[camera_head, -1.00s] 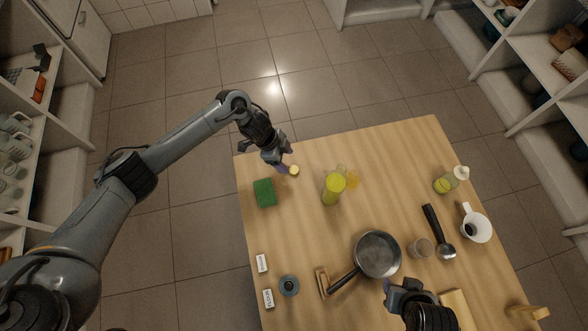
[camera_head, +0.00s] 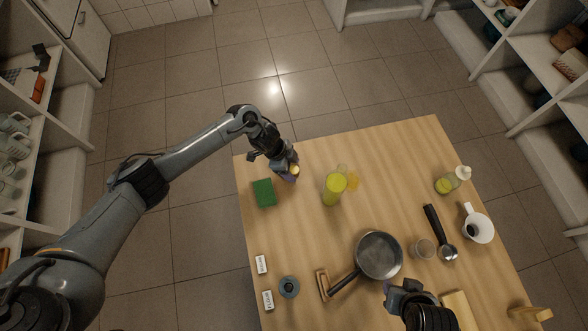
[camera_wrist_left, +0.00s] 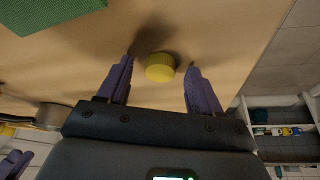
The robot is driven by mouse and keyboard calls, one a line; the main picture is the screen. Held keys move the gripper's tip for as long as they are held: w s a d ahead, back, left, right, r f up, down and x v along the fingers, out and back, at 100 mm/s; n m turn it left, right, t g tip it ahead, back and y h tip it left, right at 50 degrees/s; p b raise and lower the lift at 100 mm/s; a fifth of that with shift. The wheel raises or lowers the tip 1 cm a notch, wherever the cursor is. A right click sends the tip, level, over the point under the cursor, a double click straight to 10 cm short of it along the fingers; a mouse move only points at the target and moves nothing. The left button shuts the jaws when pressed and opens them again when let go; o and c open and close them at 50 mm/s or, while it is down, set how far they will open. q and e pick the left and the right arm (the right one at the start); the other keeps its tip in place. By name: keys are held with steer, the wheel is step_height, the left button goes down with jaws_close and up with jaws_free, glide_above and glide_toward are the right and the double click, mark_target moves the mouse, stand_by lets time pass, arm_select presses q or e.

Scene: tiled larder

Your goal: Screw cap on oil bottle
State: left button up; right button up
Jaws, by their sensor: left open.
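The oil bottle (camera_head: 334,189) stands upright on the table, filled with yellow-green oil; whether its mouth is bare is too small to tell. The yellow cap (camera_wrist_left: 160,67) lies on the table between the spread fingers of my left gripper (camera_wrist_left: 161,82) in the left wrist view, touching neither finger. In the head view my left gripper (camera_head: 289,174) is low over the table's far left corner, left of the bottle, with the cap (camera_head: 295,169) partly hidden by it. My right gripper (camera_head: 393,290) is at the front edge, its fingers mostly hidden.
A green sponge (camera_head: 264,193) lies close to my left gripper. The table (camera_head: 300,225) is clear between sponge and pan.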

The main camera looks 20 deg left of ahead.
mark_target(292, 169)
arm_select(q)
steer(key=shift+c, duration=0.5)
steer(key=c, duration=1)
steer(key=shift+r+p, duration=1.05)
steer(key=shift+r, duration=4)
arm_select(e)
steer(key=shift+r, duration=1.05)
steer(key=shift+o, duration=0.3)
